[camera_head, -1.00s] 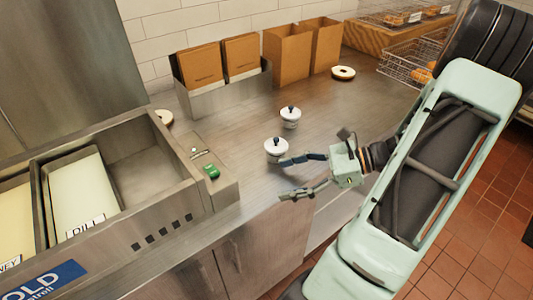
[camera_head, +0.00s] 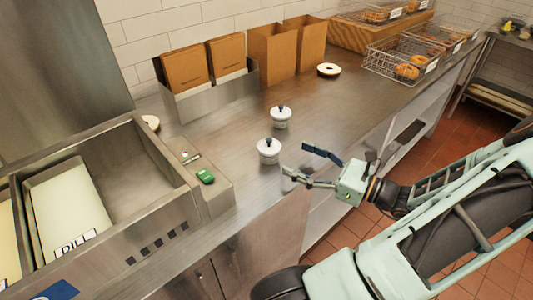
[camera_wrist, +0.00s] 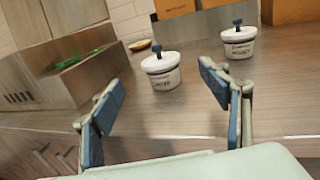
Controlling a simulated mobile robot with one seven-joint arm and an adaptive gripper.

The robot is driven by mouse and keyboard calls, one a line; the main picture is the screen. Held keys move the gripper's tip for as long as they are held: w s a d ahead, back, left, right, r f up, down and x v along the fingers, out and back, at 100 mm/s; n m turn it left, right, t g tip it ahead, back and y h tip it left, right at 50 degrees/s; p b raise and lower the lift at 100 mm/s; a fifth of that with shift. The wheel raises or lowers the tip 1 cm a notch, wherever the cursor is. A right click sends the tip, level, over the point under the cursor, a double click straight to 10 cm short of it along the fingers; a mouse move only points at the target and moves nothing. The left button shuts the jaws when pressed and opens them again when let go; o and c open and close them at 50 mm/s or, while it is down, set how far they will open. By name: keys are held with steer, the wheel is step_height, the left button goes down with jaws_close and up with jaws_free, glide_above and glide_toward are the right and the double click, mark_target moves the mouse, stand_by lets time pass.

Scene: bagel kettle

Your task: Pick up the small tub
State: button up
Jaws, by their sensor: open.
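Two small white tubs with dark-knobbed lids stand upright on the steel counter. The nearer tub (camera_head: 269,151) is close to the counter's front edge, and the other tub (camera_head: 281,117) stands just behind it. In the wrist view the nearer tub (camera_wrist: 162,72) is ahead between the fingers, and the farther tub (camera_wrist: 239,43) is up and to the right. Their labels are too blurred to read surely. My gripper (camera_head: 294,160) is open and empty, to the right of the nearer tub and apart from it. It also shows in the wrist view (camera_wrist: 165,105).
The steel counter (camera_head: 225,135) is clear around the tubs. A sunken bin unit (camera_head: 125,185) with a green item (camera_head: 205,177) is at left. Brown bags (camera_head: 272,55) stand behind. A bagel (camera_head: 329,70) and wire baskets (camera_head: 405,62) are at back right.

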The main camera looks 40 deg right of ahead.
mark_target(275, 147)
steer(key=x, duration=0.8)
steer(key=shift+f, duration=0.25)
steer(key=c, duration=1.3)
